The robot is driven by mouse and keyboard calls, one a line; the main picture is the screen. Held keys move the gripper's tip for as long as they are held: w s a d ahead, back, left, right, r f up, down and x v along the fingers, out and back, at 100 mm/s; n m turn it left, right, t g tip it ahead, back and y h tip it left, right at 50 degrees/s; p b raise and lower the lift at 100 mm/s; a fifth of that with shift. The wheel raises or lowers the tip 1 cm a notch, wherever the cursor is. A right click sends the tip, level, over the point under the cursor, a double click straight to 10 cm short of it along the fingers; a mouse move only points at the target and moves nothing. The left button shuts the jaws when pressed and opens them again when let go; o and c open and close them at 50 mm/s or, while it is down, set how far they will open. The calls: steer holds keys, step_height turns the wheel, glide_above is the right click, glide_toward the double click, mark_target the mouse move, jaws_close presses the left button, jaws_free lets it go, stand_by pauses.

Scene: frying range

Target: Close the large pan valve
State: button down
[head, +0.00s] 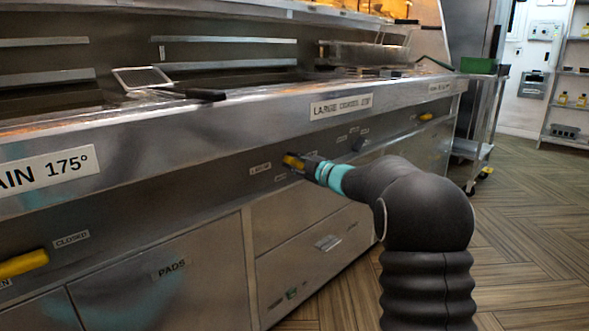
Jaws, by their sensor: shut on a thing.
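The large pan valve shows as a small yellow handle (292,161) on the steel front panel, below the sign reading "LARGE" (341,106). My gripper (303,164) is at this handle and shut on it. My dark arm with a teal band comes in from the right and hides part of the panel behind it. Small labels sit beside the handle, one at its left (260,168). The handle's exact angle is hard to tell because the gripper covers much of it.
Another yellow handle (24,264) is at the lower left near a "CLOSED" label (71,239), and a third (426,117) is farther right. Drawers (328,243) lie below the panel. A steel trolley (480,120) stands at the range's far end. Wooden floor (530,230) is open at right.

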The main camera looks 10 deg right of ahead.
steer(key=n, duration=0.1)
steer(key=n+b, duration=0.1)
steer(key=n, duration=0.1)
steer(key=shift+s+a+f+n, duration=0.1)
steer(key=shift+f+n, duration=0.2)
steer(key=shift+f, duration=0.05)
steer(key=shift+f+n, duration=0.2)
steer(key=shift+n, duration=0.65)
steer(key=shift+f+n, duration=0.15)
steer(key=shift+n, duration=0.7)
steer(key=c, duration=1)
jaws_free()
steer(key=v, duration=1.2)
steer(key=shift+a, duration=0.1)
